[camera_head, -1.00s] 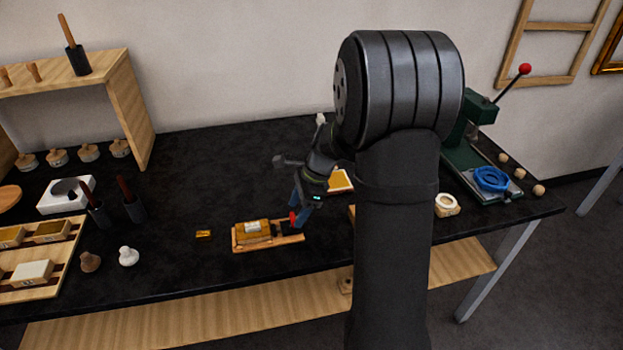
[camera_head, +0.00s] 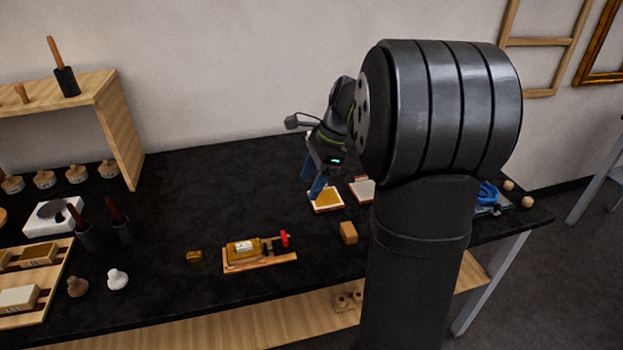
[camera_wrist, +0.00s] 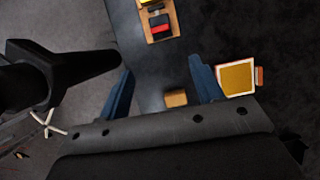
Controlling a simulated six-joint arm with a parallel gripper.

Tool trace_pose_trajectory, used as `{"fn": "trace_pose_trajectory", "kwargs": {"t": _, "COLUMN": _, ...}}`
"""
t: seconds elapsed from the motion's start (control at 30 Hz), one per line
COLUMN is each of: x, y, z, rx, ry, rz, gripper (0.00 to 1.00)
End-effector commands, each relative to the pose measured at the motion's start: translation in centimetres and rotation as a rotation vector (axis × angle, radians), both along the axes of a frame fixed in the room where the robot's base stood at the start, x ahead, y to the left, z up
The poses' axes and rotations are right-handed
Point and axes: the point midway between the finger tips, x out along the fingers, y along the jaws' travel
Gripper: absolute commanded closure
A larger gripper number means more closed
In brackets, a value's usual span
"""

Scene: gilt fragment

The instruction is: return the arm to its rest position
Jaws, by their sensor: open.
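My arm's dark links fill the right middle of the head view. My gripper (camera_head: 317,188), with blue fingers, hangs above the rear middle of the black table. My arm hides part of the table's right side.
A wooden board (camera_head: 235,268) holds an amber block and a red-handled clamp. Near it are a wooden block (camera_head: 348,233) and a small gold piece (camera_head: 194,257). A pale panel (camera_head: 364,190) lies beside my arm. Trays, tools and a shelf (camera_head: 122,135) occupy the left. The table's back middle is clear.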

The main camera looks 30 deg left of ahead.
Motion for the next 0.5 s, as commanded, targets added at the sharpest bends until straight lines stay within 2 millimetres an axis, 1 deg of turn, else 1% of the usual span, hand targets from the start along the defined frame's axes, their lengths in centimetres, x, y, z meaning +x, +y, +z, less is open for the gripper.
{"fn": "trace_pose_trajectory", "kwargs": {"t": 0.37, "x": -0.02, "y": 0.05, "z": -0.12, "rx": 0.0, "ry": 0.0, "rz": 0.0, "gripper": 0.4}}
{"fn": "trace_pose_trajectory", "kwargs": {"t": 0.5, "x": -0.27, "y": 0.32, "z": -0.96, "rx": 0.0, "ry": 0.001, "rz": 0.0, "gripper": 0.4}}
